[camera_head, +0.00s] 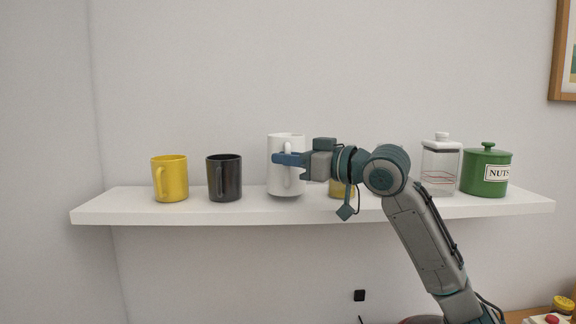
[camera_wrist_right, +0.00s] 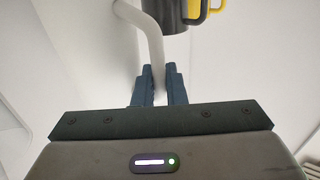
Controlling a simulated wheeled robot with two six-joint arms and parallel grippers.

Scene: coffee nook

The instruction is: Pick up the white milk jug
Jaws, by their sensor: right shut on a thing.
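The white milk jug (camera_head: 284,179) is upright at the middle of the white shelf (camera_head: 240,211). Its base looks at or just above the shelf top; I cannot tell whether they touch. My right gripper (camera_head: 285,159) comes in from the right and is shut on the jug's handle. In the right wrist view the white handle (camera_wrist_right: 151,35) runs down between the two blue fingers (camera_wrist_right: 158,84), and the jug's body (camera_wrist_right: 122,45) shows at its left. My left gripper is not in view.
A black mug (camera_head: 226,180) and a yellow mug (camera_head: 170,180) stand left of the jug. A yellow item (camera_head: 341,189) is partly hidden behind my right arm. A glass jar (camera_head: 441,165) and a green nuts canister (camera_head: 484,172) stand at the right. The shelf's left end is bare.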

